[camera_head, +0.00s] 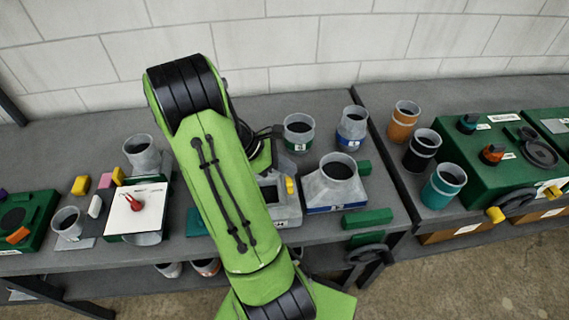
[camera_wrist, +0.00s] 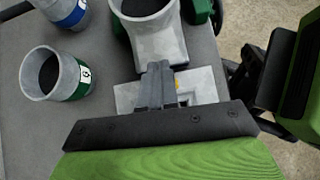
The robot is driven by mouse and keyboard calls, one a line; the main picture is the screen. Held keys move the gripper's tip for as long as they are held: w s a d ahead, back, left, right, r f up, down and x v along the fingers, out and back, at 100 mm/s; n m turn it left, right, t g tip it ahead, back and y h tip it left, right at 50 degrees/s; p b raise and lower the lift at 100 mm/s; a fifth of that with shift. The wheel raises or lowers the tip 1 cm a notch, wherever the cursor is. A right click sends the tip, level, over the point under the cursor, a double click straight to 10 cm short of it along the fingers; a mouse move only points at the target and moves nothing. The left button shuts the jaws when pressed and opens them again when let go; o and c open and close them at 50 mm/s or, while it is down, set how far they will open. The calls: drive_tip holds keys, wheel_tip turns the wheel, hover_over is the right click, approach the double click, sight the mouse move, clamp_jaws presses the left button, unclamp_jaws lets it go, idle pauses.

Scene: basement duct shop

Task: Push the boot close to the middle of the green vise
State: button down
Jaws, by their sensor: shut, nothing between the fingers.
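The boot (camera_head: 338,183) is a grey sheet-metal piece with a round open collar on a wider base with a blue band; it stands upright on the bench. The green vise shows as a back jaw block (camera_head: 364,168) and a front jaw block (camera_head: 367,218), with a dark handwheel below the bench edge. The boot is at the left part of the gap between the jaws. In the wrist view, my gripper (camera_wrist: 161,87) is shut and empty, its fingertips close to the near side of the boot (camera_wrist: 158,42); contact is unclear. In the head view my arm hides the gripper.
A grey box with a yellow knob (camera_head: 290,186) stands left of the boot. Green-banded (camera_head: 299,133) and blue-banded (camera_head: 352,130) collars stand behind it. Orange (camera_head: 403,122), black (camera_head: 421,150) and teal (camera_head: 443,187) collars stand on the right bench.

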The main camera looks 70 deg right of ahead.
sight(337, 177)
drive_tip(key=b+x, duration=0.1)
drive_tip(key=x, duration=0.7)
drive_tip(key=shift+d+f, duration=0.1)
drive_tip(key=shift+f, duration=0.1)
drive_tip(key=shift+s, duration=0.1)
drive_tip(key=s+d, duration=0.1)
drive_tip(key=s, duration=0.1)
drive_tip(key=s+d+p, duration=0.1)
drive_tip(key=s, duration=0.1)
drive_tip(key=s+d, duration=0.1)
drive_tip(key=s, duration=0.2)
drive_tip(key=shift+d, duration=0.35)
drive_tip(key=shift+w, duration=0.1)
drive_tip(key=p+v, duration=0.8)
drive_tip(key=v, duration=0.2)
